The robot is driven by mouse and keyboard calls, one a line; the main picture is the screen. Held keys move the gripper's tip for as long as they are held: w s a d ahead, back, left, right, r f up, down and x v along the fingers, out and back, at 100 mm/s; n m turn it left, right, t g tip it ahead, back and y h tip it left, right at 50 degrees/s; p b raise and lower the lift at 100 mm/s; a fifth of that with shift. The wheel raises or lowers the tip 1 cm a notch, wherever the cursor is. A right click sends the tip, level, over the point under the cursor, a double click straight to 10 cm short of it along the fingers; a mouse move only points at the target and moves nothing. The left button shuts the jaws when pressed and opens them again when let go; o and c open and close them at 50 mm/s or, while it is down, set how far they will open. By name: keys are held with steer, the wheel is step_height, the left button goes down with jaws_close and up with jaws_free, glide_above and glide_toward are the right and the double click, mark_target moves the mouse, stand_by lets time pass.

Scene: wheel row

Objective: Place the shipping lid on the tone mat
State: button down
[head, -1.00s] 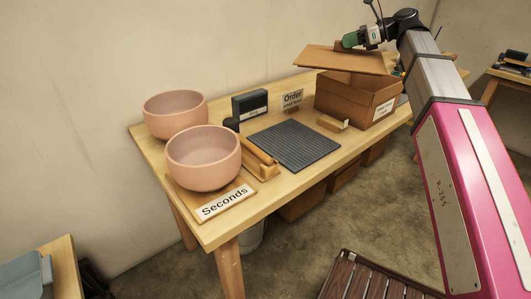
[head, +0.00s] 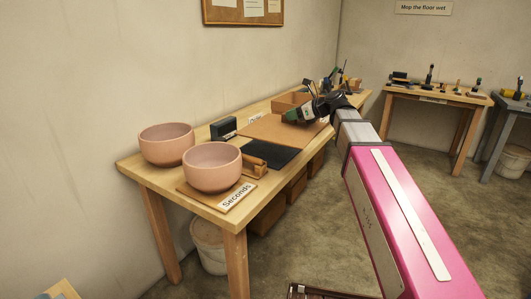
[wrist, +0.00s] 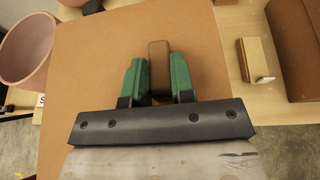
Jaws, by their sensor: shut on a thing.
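The shipping lid is a flat brown board (head: 262,130) with a block-like handle. It shows in the head view and fills much of the wrist view (wrist: 85,75). My gripper (head: 291,115) is shut on the lid's handle (wrist: 159,68), with a green finger on each side of it in the wrist view (wrist: 158,80). The lid looks held level, across the far part of the dark tone mat (head: 270,154). Only the mat's near part shows. I cannot tell how high the lid is above it.
Two pink bowls (head: 166,144) (head: 212,167) stand on the bench's left end, the nearer on the Seconds board (head: 238,194). A wooden piece (head: 256,168) lies beside the mat. A black box (head: 223,128) is behind. The open carton (head: 289,103) is beyond the lid.

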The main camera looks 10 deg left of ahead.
steer(key=shift+w+d+f+m+t+h, duration=0.15)
steer(key=shift+w+d+f+t, duration=0.1)
steer(key=shift+d+f, duration=0.15)
steer(key=shift+w+d+f+m+t+h, duration=0.2)
steer(key=shift+d+f, duration=0.1)
steer(key=shift+f, duration=0.15)
steer(key=w+a+f, duration=0.2)
steer(key=a, duration=0.1)
steer(key=w+a+f, duration=0.2)
steer(key=a, duration=0.1)
steer(key=w+a+f, duration=0.2)
steer(key=shift+w+a+f, duration=0.3)
steer(key=shift+w+a, duration=0.05)
steer(key=shift+a, duration=0.05)
steer(key=shift+f, duration=2)
steer(key=shift+f, duration=0.1)
steer(key=c, duration=1)
jaws_free()
steer(key=shift+o, duration=0.2)
steer(key=v, duration=1.2)
